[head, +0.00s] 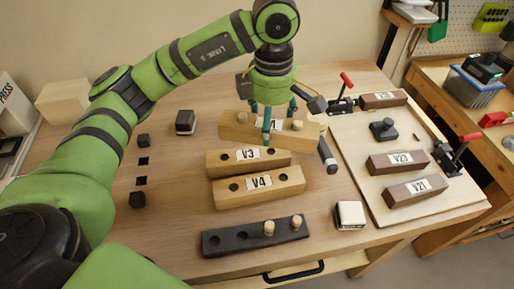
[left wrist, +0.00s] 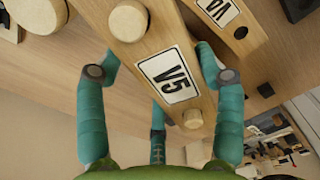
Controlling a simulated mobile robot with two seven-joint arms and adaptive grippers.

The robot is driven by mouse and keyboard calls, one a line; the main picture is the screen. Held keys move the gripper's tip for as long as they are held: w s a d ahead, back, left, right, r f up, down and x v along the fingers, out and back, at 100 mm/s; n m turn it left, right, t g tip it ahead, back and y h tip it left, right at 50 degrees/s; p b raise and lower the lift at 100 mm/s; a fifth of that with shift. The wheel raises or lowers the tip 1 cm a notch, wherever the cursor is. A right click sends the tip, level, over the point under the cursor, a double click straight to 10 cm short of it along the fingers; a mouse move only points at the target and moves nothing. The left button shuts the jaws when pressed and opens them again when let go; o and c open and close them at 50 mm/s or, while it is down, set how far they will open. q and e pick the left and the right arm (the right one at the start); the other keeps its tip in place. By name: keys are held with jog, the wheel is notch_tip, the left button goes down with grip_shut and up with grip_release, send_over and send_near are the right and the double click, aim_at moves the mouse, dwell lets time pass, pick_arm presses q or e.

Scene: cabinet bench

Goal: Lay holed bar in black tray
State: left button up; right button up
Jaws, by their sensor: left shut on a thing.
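My left gripper (head: 267,122) comes down from above and is shut on the light wooden bar labelled V5 (head: 232,130), its fingers on both sides of the bar. In the left wrist view, V5 (left wrist: 150,50) fills the middle between the fingers (left wrist: 165,75) and carries two round pale pegs. I cannot tell whether it is clear of the bench. Two more light bars with holes, V3 (head: 222,163) and V4 (head: 258,193), lie in front of it. A long black piece (head: 250,237) with holes and two pale pegs lies near the front edge; I cannot tell whether it is the tray.
A pale board (head: 365,145) on the right holds dark brown bars (head: 398,161) and red-handled clamps (head: 455,150). A white-topped block (head: 349,215) and a dark cylinder (head: 327,155) stand nearby.

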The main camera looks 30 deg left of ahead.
pick_arm(q)
jog(key=w+a+f, duration=0.2)
jog(key=a, duration=0.1)
jog(key=w+a+f+p, duration=0.1)
jog(key=w+a+f, duration=0.1)
jog(key=a, duration=0.1)
jog(key=w+a+f+p, duration=0.1)
jog(key=w+a+f, duration=0.1)
jog(key=a, duration=0.1)
jog(key=shift+w+a+f, duration=0.15)
jog(key=shift+a+f, duration=0.05)
jog(key=shift+f, duration=0.1)
notch_tip(320, 180, down, 3)
jog(key=shift+f+p, duration=0.15)
jog(key=shift+p, duration=0.65)
jog(key=shift+f, duration=0.4)
pick_arm(e)
jog(key=r, duration=0.3)
jog(key=shift+w+a+r, duration=0.2)
jog(key=shift+w+r, duration=0.05)
jog(key=shift+r, duration=0.1)
pick_arm(q)
jog(key=shift+f, duration=0.1)
jog(key=o, duration=1.4)
pick_arm(e)
jog(key=shift+f, duration=0.15)
